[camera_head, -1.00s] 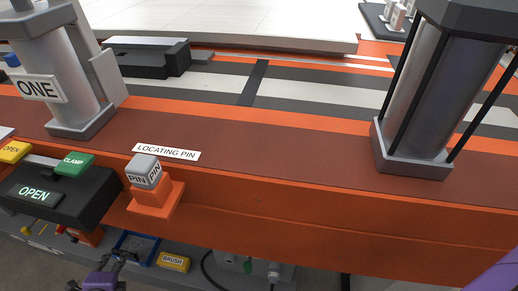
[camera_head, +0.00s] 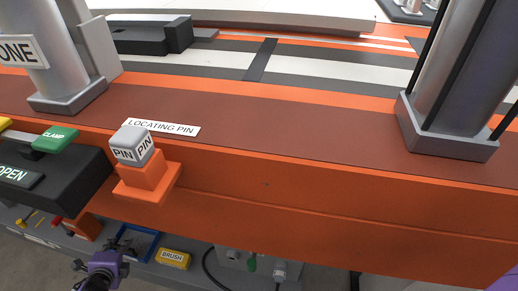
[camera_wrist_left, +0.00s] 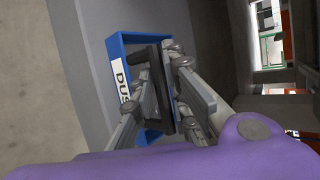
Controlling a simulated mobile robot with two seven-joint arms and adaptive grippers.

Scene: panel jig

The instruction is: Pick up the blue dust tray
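The blue dust tray (camera_head: 142,240) sits on the grey lower shelf under the orange bench front, mostly in shadow. In the left wrist view the blue tray (camera_wrist_left: 117,45) shows as a rim with a white label that reads "DUS"; the fingers hide much of its middle. My left gripper (camera_head: 103,254) is at the tray's near left in the head view, fingers spread. In the wrist view my left gripper (camera_wrist_left: 163,85) has its two fingers apart, in front of the tray; contact cannot be told. My right gripper is not in view.
A yellow BRUSH block (camera_head: 173,258) lies right of the tray. The orange bench front (camera_head: 300,220) with the locating pin (camera_head: 137,152) overhangs the shelf. A black control box (camera_head: 50,185) juts out at left. A dark cable (camera_head: 212,270) hangs to the right.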

